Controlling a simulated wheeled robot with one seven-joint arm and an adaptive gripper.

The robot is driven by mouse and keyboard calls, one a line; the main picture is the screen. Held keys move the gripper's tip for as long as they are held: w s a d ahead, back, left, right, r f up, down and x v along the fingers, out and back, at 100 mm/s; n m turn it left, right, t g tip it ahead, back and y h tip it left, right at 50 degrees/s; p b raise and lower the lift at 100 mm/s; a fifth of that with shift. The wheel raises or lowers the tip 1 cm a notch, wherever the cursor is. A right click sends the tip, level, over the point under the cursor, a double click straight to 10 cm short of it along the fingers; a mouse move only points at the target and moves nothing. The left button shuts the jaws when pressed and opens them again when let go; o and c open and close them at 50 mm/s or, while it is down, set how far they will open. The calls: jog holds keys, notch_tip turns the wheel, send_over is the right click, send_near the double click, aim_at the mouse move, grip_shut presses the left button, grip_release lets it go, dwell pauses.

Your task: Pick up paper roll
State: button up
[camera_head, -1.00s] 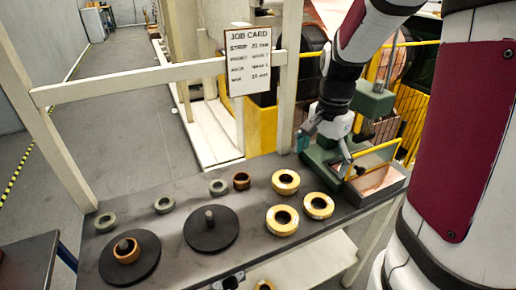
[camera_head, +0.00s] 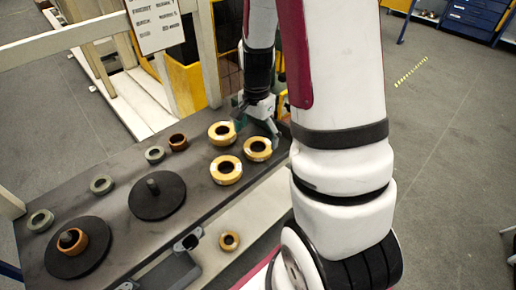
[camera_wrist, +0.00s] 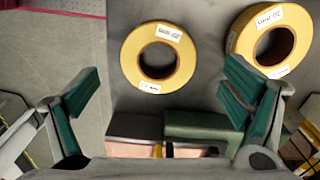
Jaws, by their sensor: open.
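Yellow paper rolls with white labels lie flat on the dark bench in the head view: a far one (camera_head: 220,141), a right one (camera_head: 257,157) and a near one (camera_head: 226,181). My gripper (camera_head: 257,122) is open and empty above the bench's right end, close to the far and right rolls. In the wrist view my open fingers (camera_wrist: 162,92) are spread wide. One roll (camera_wrist: 130,58) lies ahead of the gap between them, and another (camera_wrist: 247,42) lies beyond the right finger. Neither roll is visibly touched. My arm hides part of the bench end.
Two black discs with spindles (camera_head: 157,206) stand on the bench; the left one (camera_head: 75,262) carries a copper-coloured ring. Several grey rings and a brown ring (camera_head: 178,147) lie behind. Another yellow roll (camera_head: 229,248) sits on the lower shelf. Bins (camera_wrist: 200,127) show below the rolls in the wrist view.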

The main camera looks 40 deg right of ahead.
aim_at(258, 151)
jog(key=shift+f, duration=1.9)
jog(key=c, duration=1.3)
jog(key=shift+o, duration=0.2)
jog(key=shift+d+r, duration=0.1)
jog(key=shift+r, duration=0.65)
notch_tip(258, 151, up, 2)
jog(key=shift+s+r, duration=0.1)
jog(key=shift+r, duration=0.1)
jog(key=s+a+r+p, duration=0.1)
jog(key=s+a+p, duration=0.3)
jog(key=s+p, duration=0.75)
jog(key=s+r+p, duration=0.1)
jog(key=s+r, duration=0.3)
jog(key=r, duration=0.3)
jog(key=shift+p, duration=0.35)
